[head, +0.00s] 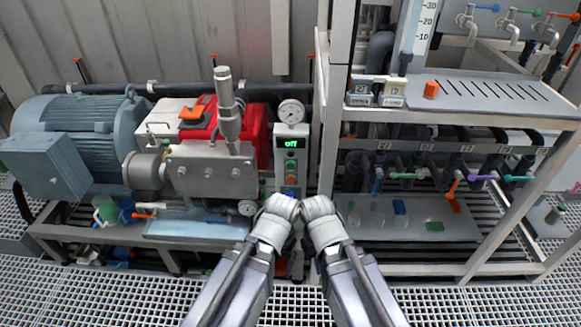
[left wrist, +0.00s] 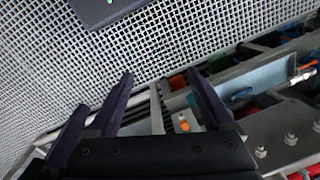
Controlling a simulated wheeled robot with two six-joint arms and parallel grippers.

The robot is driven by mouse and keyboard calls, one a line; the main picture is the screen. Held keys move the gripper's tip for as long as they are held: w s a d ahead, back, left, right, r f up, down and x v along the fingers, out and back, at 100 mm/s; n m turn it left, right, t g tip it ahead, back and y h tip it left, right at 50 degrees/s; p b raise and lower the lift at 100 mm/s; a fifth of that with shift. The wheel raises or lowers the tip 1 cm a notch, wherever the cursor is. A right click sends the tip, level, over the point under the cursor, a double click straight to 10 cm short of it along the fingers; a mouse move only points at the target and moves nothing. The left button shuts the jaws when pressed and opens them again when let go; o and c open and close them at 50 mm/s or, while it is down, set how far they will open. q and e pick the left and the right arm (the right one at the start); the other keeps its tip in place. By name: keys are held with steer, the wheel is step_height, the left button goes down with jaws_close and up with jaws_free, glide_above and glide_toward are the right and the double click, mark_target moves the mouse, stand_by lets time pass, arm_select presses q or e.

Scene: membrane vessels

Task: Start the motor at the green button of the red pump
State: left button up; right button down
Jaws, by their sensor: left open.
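The red pump (head: 257,135) stands left of centre in the head view, with a grey metal block in front and a blue-grey motor (head: 90,130) at its left. A narrow white control box (head: 305,152) stands at its right. Its display (head: 292,143) reads "off" in green. A green button (head: 291,164) sits below the display, above orange and blue ones. My left gripper (head: 283,205) is in front of the box's lower part. In the left wrist view it (left wrist: 160,78) is open and empty. My right gripper (head: 318,206) is close beside it; its fingers cannot be made out.
A pressure gauge (head: 291,111) tops the control box. A metal rack (head: 470,100) with pipes, coloured valves and a shelf fills the right. An orange object (head: 431,90) lies on the shelf. Grating floor (head: 130,300) lies in front, clear at the left.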

arm_select(q)
jaws_close()
stand_by(0.7)
stand_by(1.0)
